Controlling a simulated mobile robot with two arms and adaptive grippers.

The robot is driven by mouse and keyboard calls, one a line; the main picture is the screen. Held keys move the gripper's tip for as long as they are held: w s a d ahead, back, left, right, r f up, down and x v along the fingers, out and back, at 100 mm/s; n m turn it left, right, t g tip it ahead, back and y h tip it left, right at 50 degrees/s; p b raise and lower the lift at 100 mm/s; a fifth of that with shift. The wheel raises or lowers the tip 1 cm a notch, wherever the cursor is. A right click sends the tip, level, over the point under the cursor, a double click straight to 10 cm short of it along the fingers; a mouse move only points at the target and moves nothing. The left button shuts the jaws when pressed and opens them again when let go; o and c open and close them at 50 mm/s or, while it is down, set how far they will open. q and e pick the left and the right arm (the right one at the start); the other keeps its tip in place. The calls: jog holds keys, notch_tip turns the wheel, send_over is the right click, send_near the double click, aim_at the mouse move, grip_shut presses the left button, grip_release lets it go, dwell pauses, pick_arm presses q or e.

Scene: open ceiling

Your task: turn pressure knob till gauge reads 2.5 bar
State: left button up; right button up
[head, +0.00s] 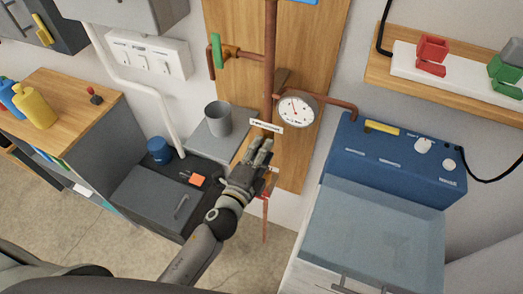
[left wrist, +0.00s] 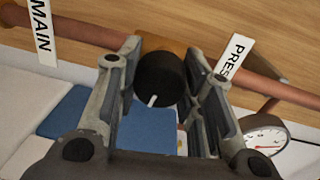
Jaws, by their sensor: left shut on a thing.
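The black pressure knob (left wrist: 162,82) with a white pointer mark sits on an orange-brown fitting on the copper pipe in the left wrist view. My left gripper (head: 262,151) has its fingers on both sides of the knob and is shut on it. In the head view the hand hides the knob. The round white pressure gauge (head: 296,109) hangs right of the pipe, above and right of the hand. Its red needle points up and left; the numbers are too small to read. The gauge also shows at the right in the left wrist view (left wrist: 265,136). My right gripper is not in view.
A wooden backboard (head: 324,60) carries the copper pipes and a green-handled valve (head: 217,51). A blue machine (head: 393,160) stands right of the gauge. A grey bucket (head: 217,118) stands left of the hand. Labels starting "PRES" (left wrist: 233,62) and reading "MAIN" (left wrist: 43,32) are near the fingers.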

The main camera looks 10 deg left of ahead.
pick_arm(q)
jog(key=o, duration=1.1)
jog(key=shift+c, duration=0.2)
jog(key=f+v, duration=0.1)
jog(key=v, duration=1.1)
jog(key=shift+r, duration=0.45)
